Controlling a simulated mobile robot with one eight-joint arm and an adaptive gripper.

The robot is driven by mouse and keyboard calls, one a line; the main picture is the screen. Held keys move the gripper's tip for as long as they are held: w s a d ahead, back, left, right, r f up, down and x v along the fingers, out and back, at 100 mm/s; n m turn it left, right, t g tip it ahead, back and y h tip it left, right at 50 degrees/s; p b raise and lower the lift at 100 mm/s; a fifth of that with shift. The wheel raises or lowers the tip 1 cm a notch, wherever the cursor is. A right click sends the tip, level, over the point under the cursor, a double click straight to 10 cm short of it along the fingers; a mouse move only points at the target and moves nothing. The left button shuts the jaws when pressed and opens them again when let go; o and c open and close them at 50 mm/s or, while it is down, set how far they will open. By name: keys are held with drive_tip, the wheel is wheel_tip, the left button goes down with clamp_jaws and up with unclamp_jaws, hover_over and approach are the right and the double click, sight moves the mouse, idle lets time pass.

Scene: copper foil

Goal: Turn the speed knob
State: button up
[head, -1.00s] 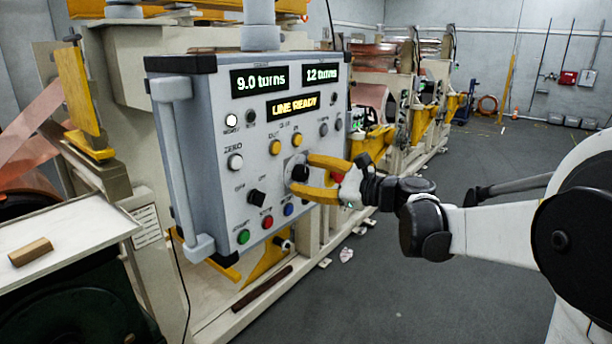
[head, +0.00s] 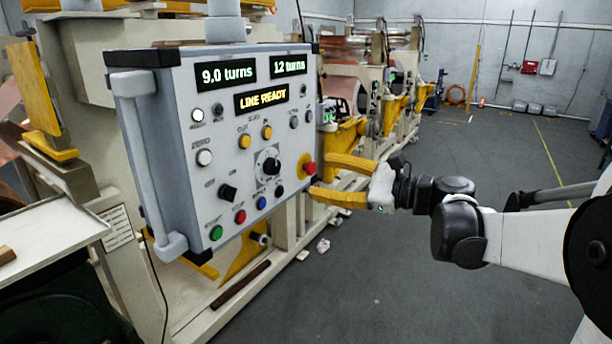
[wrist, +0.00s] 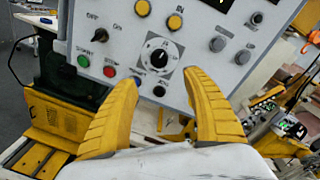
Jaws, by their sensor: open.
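The speed knob (head: 271,166) is a black knob on a round white dial in the lower middle of the grey control panel (head: 222,130). It also shows in the wrist view (wrist: 158,54), just beyond the gap between my fingertips. My gripper (head: 322,177) has two yellow fingers, open and empty, in front of the panel's right edge in the head view. The fingers look clear of the knob. The panel's displays read 9.0 turns, 12 turns and LINE READY.
A red mushroom button (head: 309,168) on a yellow base sits right of the knob, near my fingertips. Blue (head: 261,203), red (head: 240,217) and green (head: 216,233) buttons lie below, with a black selector (head: 227,192) to the left. Grey floor (head: 420,270) is free at right.

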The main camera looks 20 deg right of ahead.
sight(276, 168)
drive_tip(key=w+a+m+p, duration=0.1)
drive_tip(key=w+a+m, duration=0.1)
drive_tip(key=w, duration=0.1)
drive_tip(key=w+a+m+t+h+p, duration=0.1)
drive_tip(key=w+a+m, duration=0.1)
drive_tip(key=w+a, duration=0.1)
drive_tip(key=w+a+m+p, duration=0.1)
drive_tip(key=w+a+m, duration=0.1)
drive_tip(key=w, duration=0.1)
drive_tip(key=shift+a+f+m+t+p, duration=0.25)
drive_tip(key=shift+a+m+t+p, duration=0.05)
drive_tip(key=shift+a+m+p, duration=0.1)
drive_tip(key=shift+c, duration=0.2)
